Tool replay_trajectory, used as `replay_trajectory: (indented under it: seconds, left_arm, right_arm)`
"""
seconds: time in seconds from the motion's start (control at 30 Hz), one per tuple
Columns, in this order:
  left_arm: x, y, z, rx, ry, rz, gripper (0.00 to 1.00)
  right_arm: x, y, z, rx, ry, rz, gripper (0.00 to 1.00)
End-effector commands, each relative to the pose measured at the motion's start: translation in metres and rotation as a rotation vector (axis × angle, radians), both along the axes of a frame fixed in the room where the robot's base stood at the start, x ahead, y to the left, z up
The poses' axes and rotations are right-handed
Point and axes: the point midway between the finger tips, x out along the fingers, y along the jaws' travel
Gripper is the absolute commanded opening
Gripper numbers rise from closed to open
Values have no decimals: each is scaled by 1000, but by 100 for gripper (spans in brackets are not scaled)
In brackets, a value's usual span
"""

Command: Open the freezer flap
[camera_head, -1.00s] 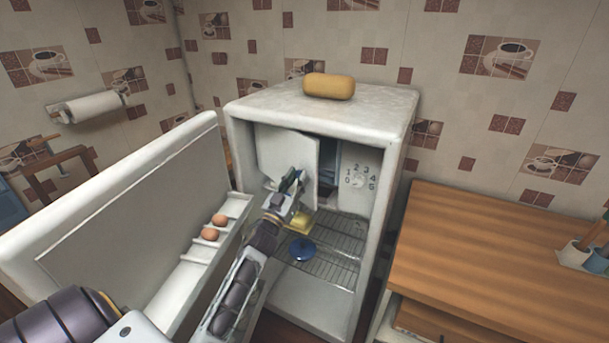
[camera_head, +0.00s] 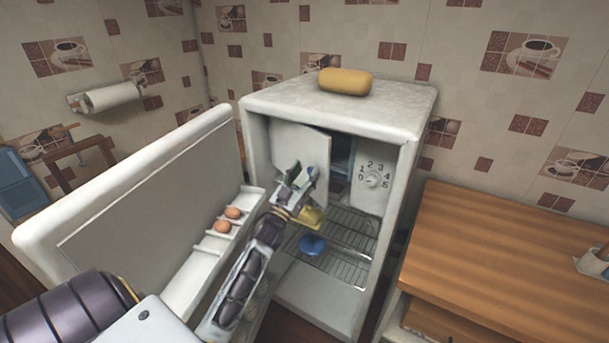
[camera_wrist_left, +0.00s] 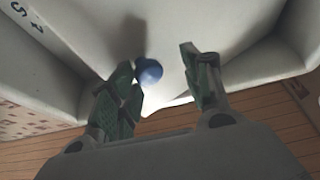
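The white freezer flap (camera_head: 296,145) is at the top inside the open fridge (camera_head: 355,105). It stands partly open, with a dark gap at its right edge showing the compartment. My left gripper (camera_head: 306,180) is in front of the flap's lower right part; whether it touches the flap I cannot tell. In the left wrist view the left gripper's green-padded fingers (camera_wrist_left: 165,85) are apart. A small round blue thing (camera_wrist_left: 149,71) shows between or beyond them against a white surface. My right gripper is not in view.
The fridge door (camera_head: 150,195) stands wide open at left, with eggs (camera_head: 232,212) in its rack. A blue item (camera_head: 312,245) lies on the wire shelf (camera_head: 345,262); a yellow item (camera_head: 311,216) shows near the gripper. A wooden counter (camera_head: 500,250) stands at right. A numbered dial (camera_head: 373,180) is beside the flap.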

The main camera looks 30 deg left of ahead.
Motion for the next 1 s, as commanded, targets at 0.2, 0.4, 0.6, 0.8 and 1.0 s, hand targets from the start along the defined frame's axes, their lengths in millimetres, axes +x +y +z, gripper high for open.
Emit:
replay_trajectory:
  seconds: [0.2,0.4,0.6,0.8,1.0]
  left_arm:
    - [0,-1,-2,0,3,-1,48]
    - [-3,-1,-4,0,5,-1,48]
    - [-12,-2,-9,-1,6,0,48]
    - [-28,-2,-15,0,6,0,48]
    - [-46,-3,-22,-1,6,0,48]
  right_arm:
    - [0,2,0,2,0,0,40]
    - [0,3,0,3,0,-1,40]
    - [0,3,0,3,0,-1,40]
    - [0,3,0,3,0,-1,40]
    - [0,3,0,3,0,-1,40]
